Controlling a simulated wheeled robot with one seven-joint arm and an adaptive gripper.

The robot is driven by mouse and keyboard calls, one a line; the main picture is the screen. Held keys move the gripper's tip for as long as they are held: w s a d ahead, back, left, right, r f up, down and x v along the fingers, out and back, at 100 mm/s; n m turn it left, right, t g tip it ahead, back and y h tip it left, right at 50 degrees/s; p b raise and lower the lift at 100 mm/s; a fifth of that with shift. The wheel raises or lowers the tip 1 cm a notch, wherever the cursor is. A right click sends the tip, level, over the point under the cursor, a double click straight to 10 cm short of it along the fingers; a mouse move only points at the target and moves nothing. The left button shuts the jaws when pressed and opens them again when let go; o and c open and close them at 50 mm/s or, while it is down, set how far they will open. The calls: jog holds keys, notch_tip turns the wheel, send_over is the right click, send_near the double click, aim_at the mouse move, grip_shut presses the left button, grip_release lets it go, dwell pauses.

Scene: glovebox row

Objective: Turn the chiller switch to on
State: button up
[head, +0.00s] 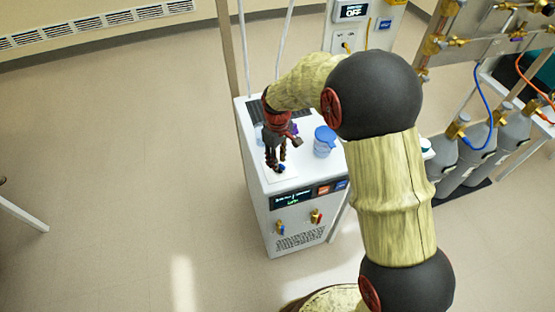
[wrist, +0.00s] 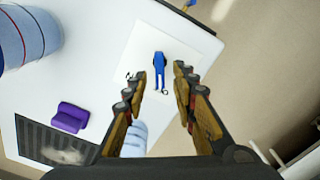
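The chiller (head: 262,215) is a white box with a dark display and small red and blue labels on its front. A small blue piece (head: 281,168) lies or stands on a white square on its top; the wrist view shows it as a narrow blue bar (wrist: 159,68) with a small ring at one end. I cannot tell whether it is the switch. My gripper (head: 279,157) is above the chiller top, pointing down. In the wrist view my gripper (wrist: 160,86) is open, its fingers apart with the blue bar between and just beyond the tips.
A blue-lidded jar (head: 324,142) stands on the chiller top. A purple block (wrist: 69,117) and a dark grille (wrist: 50,140) also show there. Two valves (head: 315,217) are on the front. A wall unit (head: 353,12) reads OFF. Gas cylinders (head: 478,145) stand right.

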jog(key=shift+c, duration=1)
grip_shut()
jog(key=shift+r, duration=0.1)
jog(key=shift+w+d+m+p, duration=0.1)
jog(key=shift+m+p, duration=0.7)
jog(key=shift+m, duration=0.3)
jog(key=shift+w+d+m+p, duration=0.15)
jog(key=shift+m+p, duration=0.7)
jog(key=shift+m, duration=0.85)
jog(key=shift+o, duration=1)
grip_release()
